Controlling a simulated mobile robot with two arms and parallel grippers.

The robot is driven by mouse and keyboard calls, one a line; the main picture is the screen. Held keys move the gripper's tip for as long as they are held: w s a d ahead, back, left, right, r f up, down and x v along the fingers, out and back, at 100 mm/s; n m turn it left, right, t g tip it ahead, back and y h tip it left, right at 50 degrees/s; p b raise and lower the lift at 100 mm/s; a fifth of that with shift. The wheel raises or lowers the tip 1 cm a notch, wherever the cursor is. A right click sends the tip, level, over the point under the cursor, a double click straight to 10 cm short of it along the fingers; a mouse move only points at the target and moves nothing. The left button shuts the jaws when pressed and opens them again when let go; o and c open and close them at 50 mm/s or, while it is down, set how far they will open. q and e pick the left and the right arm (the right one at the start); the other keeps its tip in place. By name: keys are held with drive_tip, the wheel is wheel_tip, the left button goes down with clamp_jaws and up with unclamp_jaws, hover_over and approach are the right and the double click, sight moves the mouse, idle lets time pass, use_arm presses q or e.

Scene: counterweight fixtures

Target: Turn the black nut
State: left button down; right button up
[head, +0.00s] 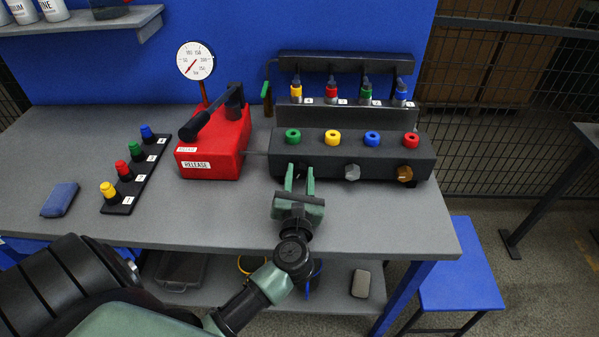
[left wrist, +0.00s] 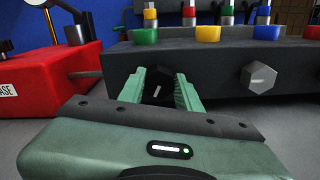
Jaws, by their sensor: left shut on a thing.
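The black nut (left wrist: 158,90) is on the front face of the dark manifold block (head: 345,160), at its left end below the green ring. My left gripper (head: 300,172) reaches the block from the front, with one finger on each side of the nut. The left wrist view shows the green fingers shut on the black nut, which has a small light mark on its face. In the head view the nut is mostly hidden between the fingers. My right gripper is not in view.
A silver nut (head: 352,172) and a brass nut (head: 404,173) sit to the right on the same block. A red pump (head: 213,160) with a black lever and gauge stands left.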

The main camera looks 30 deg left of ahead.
use_arm(q)
drive_tip(key=m+p, duration=0.3)
drive_tip(key=shift+r, duration=0.2)
drive_tip(key=m+p, duration=0.3)
drive_tip(key=m, duration=0.1)
drive_tip(key=shift+d+f, duration=0.1)
drive_tip(key=m+p, duration=0.3)
drive_tip(key=m, duration=0.1)
drive_tip(key=shift+f, duration=0.1)
drive_tip(key=shift+f+m+p, duration=0.1)
drive_tip(key=shift+m+p, duration=0.35)
drive_tip(key=shift+m, duration=0.65)
drive_tip(key=c, duration=1)
unclamp_jaws()
